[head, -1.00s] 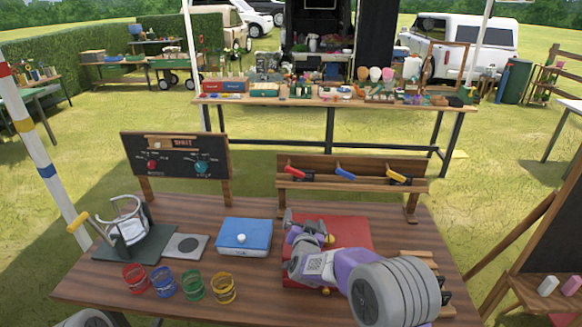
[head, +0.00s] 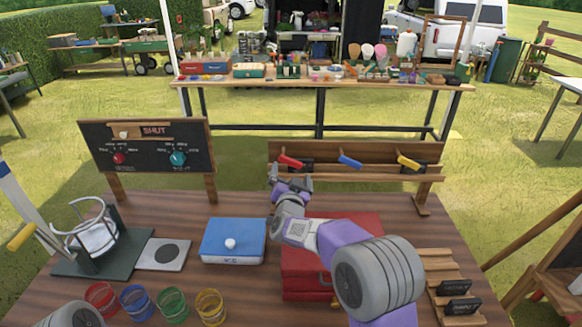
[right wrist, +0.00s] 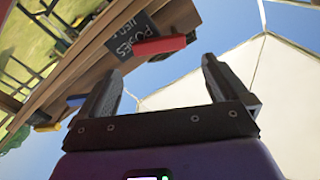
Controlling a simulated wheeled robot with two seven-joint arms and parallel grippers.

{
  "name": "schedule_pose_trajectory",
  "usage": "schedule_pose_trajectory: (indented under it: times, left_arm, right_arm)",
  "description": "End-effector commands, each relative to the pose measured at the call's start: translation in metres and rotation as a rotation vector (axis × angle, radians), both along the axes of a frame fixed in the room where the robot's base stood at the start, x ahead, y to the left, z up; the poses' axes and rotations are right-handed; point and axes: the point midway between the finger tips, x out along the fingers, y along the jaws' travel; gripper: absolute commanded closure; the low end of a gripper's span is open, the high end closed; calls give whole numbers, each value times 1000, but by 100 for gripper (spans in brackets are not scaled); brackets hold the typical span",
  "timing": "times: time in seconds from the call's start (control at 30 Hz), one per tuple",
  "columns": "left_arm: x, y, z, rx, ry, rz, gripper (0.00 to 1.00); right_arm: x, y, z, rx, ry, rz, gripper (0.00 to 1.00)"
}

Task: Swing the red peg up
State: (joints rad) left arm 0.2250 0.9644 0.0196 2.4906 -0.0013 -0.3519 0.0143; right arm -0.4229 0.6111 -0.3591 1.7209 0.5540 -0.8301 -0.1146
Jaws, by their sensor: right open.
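The red peg (head: 291,161) sits at the left of a wooden rack (head: 356,150) at the back of the table. In the head view it slopes slightly down to the right. My right gripper (head: 275,173) is just below and left of it, apart from it. In the right wrist view the jaws (right wrist: 160,75) are open and empty, and the red peg (right wrist: 160,45) shows beyond them, near the left finger. A small black sign (right wrist: 132,35) is beside the peg. My left gripper is out of view.
A blue peg (head: 350,162) and a yellow peg (head: 409,163) are farther right on the rack. A red box (head: 300,262) lies under my right arm. A blue box (head: 234,240) and a dark panel with knobs (head: 147,147) stand to the left.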

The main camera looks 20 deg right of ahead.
Motion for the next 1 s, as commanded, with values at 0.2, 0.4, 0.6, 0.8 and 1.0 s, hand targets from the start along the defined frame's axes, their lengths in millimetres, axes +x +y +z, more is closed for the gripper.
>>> schedule_pose_trajectory:
  times: [0.2,0.4,0.6,0.8,1.0]
  left_arm:
    - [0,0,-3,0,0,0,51]
    - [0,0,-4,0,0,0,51]
    - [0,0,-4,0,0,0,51]
    - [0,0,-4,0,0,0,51]
    - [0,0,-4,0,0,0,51]
  right_arm:
    - [29,-9,-1,-2,-1,-2,0]
    - [50,-15,0,-2,0,-1,0]
    - [60,-18,0,-1,1,-1,0]
    - [61,-18,0,-1,1,-1,0]
    - [61,-18,0,-1,0,0,17]
